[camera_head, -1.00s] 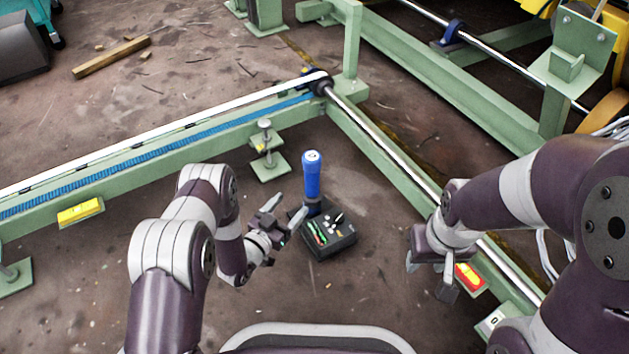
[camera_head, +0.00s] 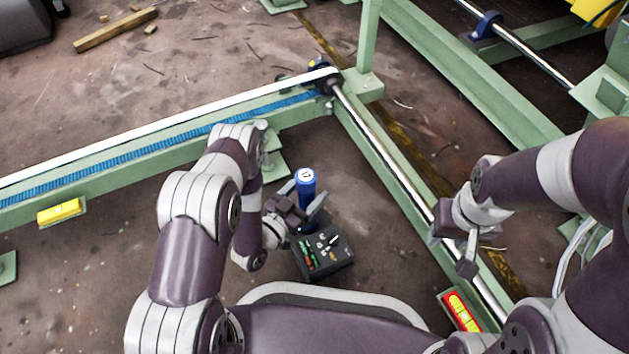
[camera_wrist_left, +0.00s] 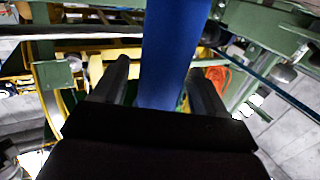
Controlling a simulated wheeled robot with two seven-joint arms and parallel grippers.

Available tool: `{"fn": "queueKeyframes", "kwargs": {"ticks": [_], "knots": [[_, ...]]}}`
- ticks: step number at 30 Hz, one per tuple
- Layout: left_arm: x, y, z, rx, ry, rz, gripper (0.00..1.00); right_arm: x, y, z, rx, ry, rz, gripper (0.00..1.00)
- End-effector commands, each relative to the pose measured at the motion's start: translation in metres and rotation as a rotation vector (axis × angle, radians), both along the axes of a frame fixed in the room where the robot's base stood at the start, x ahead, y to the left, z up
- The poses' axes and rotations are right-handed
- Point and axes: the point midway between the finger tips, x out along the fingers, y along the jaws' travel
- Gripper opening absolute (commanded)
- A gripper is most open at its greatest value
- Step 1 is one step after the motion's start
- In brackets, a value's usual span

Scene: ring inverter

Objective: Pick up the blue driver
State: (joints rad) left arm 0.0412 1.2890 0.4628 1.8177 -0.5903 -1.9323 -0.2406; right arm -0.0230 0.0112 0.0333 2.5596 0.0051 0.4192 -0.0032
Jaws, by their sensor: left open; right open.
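The blue driver (camera_head: 306,184) stands upright at the back left of a small black tool tray (camera_head: 325,262). My left gripper (camera_head: 304,207) is open, with its fingers around the lower part of the driver's handle. In the left wrist view the blue handle (camera_wrist_left: 172,55) rises between the two dark fingers (camera_wrist_left: 158,85); whether they touch it I cannot tell. The driver's lower end is hidden behind the gripper and tray. My right gripper (camera_head: 457,252) is open and empty, above the green rail on the right.
A green frame beam with a blue strip (camera_head: 170,143) runs behind my left arm. A green rail with a metal shaft (camera_head: 385,150) runs along the right. Floor between tray and right rail is clear.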

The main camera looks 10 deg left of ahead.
Motion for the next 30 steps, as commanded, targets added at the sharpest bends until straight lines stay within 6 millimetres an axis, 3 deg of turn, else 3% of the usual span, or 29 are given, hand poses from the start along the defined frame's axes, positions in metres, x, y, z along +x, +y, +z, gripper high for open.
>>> {"fn": "queueKeyframes", "kwargs": {"ticks": [6,12,23,30], "knots": [[0.000,0.000,0.000,0.000,0.000,0.000,0.69,0.000,0.000,0.000,0.000,0.000,0.000,0.43],[0.000,0.000,0.000,0.001,0.000,0.000,0.09,0.000,0.000,0.000,0.000,0.000,0.000,0.43],[0.001,0.000,0.011,-0.001,-0.005,0.000,0.09,0.000,0.000,0.008,0.000,0.000,0.000,0.43],[0.001,0.000,0.059,0.000,-0.007,0.001,0.09,0.000,0.000,0.043,0.000,0.000,0.000,0.43]]}}
